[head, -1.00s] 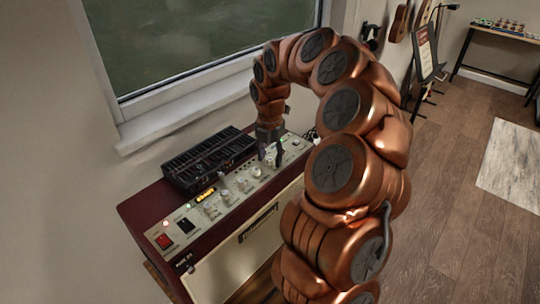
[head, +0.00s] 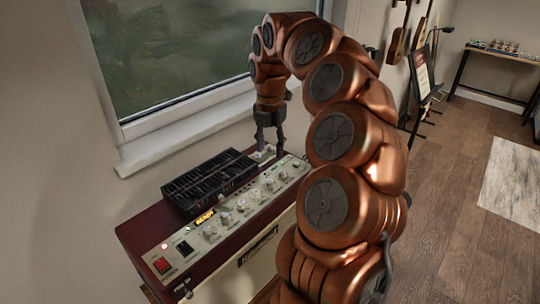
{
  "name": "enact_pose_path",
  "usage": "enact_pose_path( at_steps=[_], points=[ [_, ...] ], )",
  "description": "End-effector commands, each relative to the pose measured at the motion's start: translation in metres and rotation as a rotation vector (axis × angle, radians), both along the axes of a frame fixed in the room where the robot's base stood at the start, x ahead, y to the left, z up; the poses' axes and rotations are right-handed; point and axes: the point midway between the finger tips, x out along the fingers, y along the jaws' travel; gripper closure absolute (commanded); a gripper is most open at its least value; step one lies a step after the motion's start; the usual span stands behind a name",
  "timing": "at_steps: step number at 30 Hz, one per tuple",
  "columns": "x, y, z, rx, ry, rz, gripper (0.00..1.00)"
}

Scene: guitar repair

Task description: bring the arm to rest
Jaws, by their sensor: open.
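My gripper (head: 267,147) hangs fingers-down from my copper arm, above the far right part of the amplifier. Its two dark fingers stand apart and nothing shows between them. The amplifier (head: 135,233) has a dark red top and a pale control panel with several knobs and a red switch. The gripper is above the knob row's far end; whether the fingertips clear everything behind them is hard to tell.
A black slotted box (head: 210,180) lies on the amplifier's top. The window (head: 190,50) and its sill (head: 170,145) are close behind. Guitars (head: 399,40) and a sign on a stand (head: 421,75) are at the back right. The wooden floor (head: 450,200) at right is clear, with a pale rug (head: 512,185).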

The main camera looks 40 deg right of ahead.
Motion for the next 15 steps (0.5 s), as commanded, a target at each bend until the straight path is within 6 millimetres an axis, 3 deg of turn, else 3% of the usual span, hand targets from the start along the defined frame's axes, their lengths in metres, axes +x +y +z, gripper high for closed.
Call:
enact_pose_path(
  at_steps=[15],
  points=[
    [-0.0003,0.0004,0.0058,0.001,0.0,0.001,0.54]
  ],
)
